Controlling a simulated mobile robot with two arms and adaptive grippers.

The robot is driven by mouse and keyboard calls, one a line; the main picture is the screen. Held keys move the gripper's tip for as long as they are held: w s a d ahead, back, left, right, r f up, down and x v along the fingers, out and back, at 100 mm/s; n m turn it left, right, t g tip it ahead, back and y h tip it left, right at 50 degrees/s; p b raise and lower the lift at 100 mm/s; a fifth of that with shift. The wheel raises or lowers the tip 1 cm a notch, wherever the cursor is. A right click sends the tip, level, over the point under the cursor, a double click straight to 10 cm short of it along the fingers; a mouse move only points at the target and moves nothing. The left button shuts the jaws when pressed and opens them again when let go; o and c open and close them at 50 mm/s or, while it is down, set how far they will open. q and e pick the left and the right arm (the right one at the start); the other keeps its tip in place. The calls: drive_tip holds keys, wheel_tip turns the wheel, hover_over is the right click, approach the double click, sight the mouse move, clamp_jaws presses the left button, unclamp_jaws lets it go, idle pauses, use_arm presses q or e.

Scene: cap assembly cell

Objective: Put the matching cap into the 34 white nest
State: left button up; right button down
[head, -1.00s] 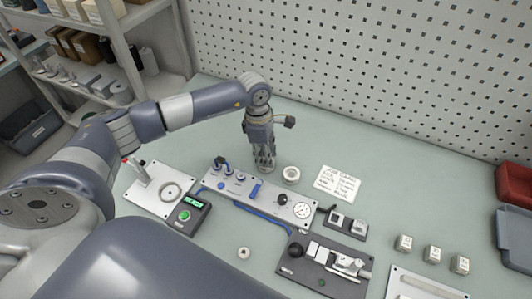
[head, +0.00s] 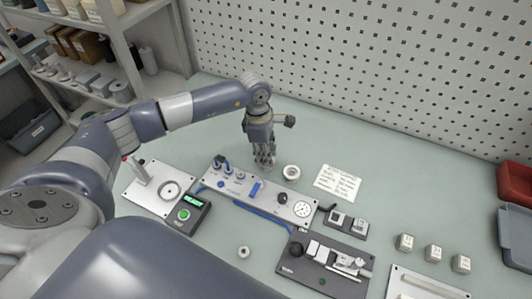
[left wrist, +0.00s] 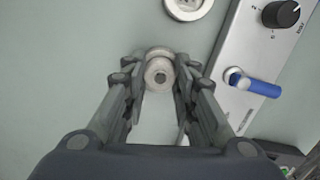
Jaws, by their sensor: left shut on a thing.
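My left gripper (head: 264,161) points down at the table behind the blue-trimmed control panel. In the left wrist view its fingers (left wrist: 160,82) are shut on a round pale cap (left wrist: 159,70) with a dark centre. A white ring-shaped piece (head: 291,172) sits on the table just right of the gripper; it also shows at the top of the left wrist view (left wrist: 188,6). I cannot read a number on it. My right gripper is not in view.
The control panel (head: 230,192) with knobs and a gauge lies in front of the gripper. A dark fixture plate (head: 312,279), a written sheet (head: 338,183) and several pale cubes (head: 433,252) are to the right. A plate with a ring (head: 145,200) is left. The back table is clear.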

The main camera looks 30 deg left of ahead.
use_arm(q)
drive_tip(key=o, duration=0.7)
drive_tip(key=shift+f, duration=0.1)
wheel_tip(320, 180, up, 12)
drive_tip(key=a, duration=0.1)
drive_tip(key=shift+s+a, duration=0.2)
drive_tip(key=shift+f, duration=0.1)
